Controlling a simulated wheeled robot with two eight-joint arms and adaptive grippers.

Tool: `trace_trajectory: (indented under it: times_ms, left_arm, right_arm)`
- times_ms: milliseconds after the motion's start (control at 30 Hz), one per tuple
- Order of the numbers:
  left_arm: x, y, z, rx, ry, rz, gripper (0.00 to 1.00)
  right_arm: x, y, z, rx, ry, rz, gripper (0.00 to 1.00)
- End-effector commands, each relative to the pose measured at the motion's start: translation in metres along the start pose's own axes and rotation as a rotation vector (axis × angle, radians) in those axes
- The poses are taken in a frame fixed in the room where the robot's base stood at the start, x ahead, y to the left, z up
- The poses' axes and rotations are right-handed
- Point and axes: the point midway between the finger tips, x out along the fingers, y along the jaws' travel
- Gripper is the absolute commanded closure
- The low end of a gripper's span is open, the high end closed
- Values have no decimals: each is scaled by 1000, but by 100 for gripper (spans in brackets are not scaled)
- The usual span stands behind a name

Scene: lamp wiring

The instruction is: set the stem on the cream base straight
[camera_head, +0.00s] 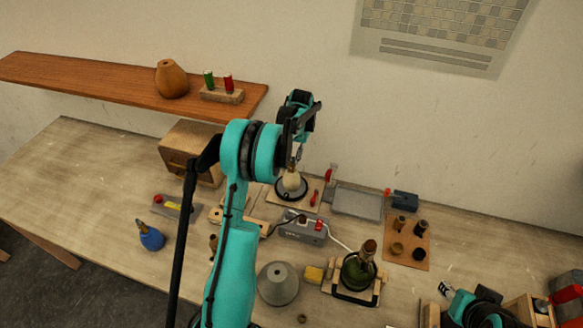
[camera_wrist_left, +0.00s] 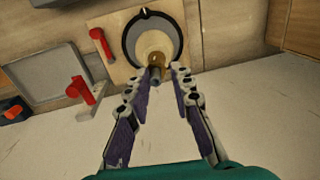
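The cream base (camera_head: 291,186) stands in a dark ring on a wooden board at the back of the bench. It also shows in the left wrist view (camera_wrist_left: 153,43), with the short brass stem (camera_wrist_left: 156,61) rising from it towards the camera. My left gripper (camera_head: 297,150) is above the base, pointing down. In the left wrist view its fingertips (camera_wrist_left: 167,70) are apart, on either side of the stem's end. The stem is nearer the left-hand finger; whether they touch is unclear. The stem's tilt is hard to judge. My right gripper is not clearly visible; part of that arm shows at lower right.
A grey power box (camera_head: 301,230), a grey cone shade (camera_head: 278,284) and a green bottle lamp (camera_head: 358,272) in a wooden cradle stand nearer. A wooden shelf (camera_head: 120,91) overhangs the left back.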

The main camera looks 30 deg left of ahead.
Motion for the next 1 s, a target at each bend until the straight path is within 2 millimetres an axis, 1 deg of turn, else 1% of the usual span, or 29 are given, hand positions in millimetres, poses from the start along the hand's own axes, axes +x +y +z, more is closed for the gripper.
trace_trajectory:
  times_ms: [1000]
  left_arm:
    - [0,-7,0,-1,0,0,78]
  right_arm:
    - [1,0,1,0,0,0,60]
